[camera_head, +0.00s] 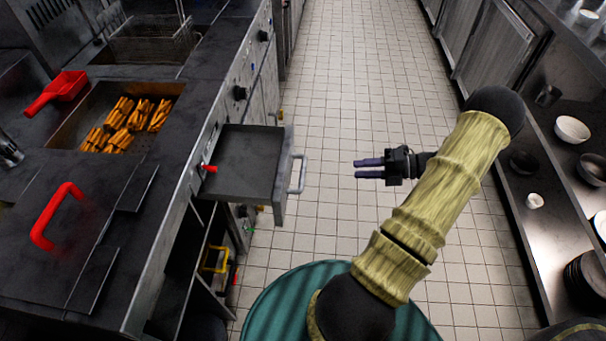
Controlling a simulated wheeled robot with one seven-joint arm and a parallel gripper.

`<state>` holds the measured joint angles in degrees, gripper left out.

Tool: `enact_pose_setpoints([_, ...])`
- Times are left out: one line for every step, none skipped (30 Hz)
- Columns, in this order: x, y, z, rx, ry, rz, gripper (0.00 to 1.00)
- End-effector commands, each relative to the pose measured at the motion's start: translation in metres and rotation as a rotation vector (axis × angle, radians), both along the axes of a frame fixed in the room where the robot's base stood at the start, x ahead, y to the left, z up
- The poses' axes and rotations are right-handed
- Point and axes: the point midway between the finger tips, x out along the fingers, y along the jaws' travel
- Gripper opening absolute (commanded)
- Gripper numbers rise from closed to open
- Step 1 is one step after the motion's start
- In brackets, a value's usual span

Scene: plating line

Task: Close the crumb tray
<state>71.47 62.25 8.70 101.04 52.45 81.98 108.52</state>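The crumb tray (247,159) is a dark, shallow metal drawer pulled out from the front of the cooking unit on the left. Its inside looks empty. A pale bar handle (297,174) runs along its outer front. My gripper (356,169) is to the right of the handle, over the tiled aisle, with its two purple-grey fingers pointing left toward it. The fingers are apart with a gap between them and nothing in it. The gripper does not touch the handle.
On the left counter (150,199) are a bin of fries (127,123), a red scoop (58,91) and a red handle (54,217). An open lower compartment with a yellow handle (216,259) is below the tray. Shelves with bowls (571,130) line the right. The tiled aisle (345,70) is clear.

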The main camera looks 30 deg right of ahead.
Motion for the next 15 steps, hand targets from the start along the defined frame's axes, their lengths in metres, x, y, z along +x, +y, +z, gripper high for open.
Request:
enact_pose_setpoints([0.000,0.000,0.000,-0.001,0.001,0.001,0.34])
enact_pose_setpoints([0.000,0.000,0.000,-0.001,0.000,0.001,0.34])
enact_pose_setpoints([0.000,0.001,0.000,-0.001,0.000,0.001,0.34])
enact_pose_setpoints([0.000,0.001,0.000,-0.001,0.000,0.002,0.34])
enact_pose_setpoints([0.001,0.002,0.000,-0.001,0.000,0.002,0.34])
enact_pose_setpoints([0.002,0.004,-0.001,-0.001,0.000,0.002,0.34])
enact_pose_setpoints([0.003,0.005,-0.001,-0.001,0.000,0.002,0.34])
enact_pose_setpoints([0.004,0.007,-0.002,-0.001,0.000,0.002,0.34])
enact_pose_setpoints([0.007,0.011,-0.003,-0.001,0.000,0.002,0.34])
enact_pose_setpoints([0.008,0.013,-0.004,-0.002,-0.001,0.003,0.34])
enact_pose_setpoints([0.011,0.017,-0.004,-0.002,-0.001,0.003,0.34])
enact_pose_setpoints([0.014,0.022,-0.006,-0.001,0.000,0.004,0.34])
enact_pose_setpoints([0.016,0.026,-0.007,-0.001,0.000,0.005,0.34])
enact_pose_setpoints([0.019,0.030,-0.008,-0.001,-0.001,0.005,0.34])
enact_pose_setpoints([0.023,0.036,-0.009,-0.001,0.001,0.005,0.34])
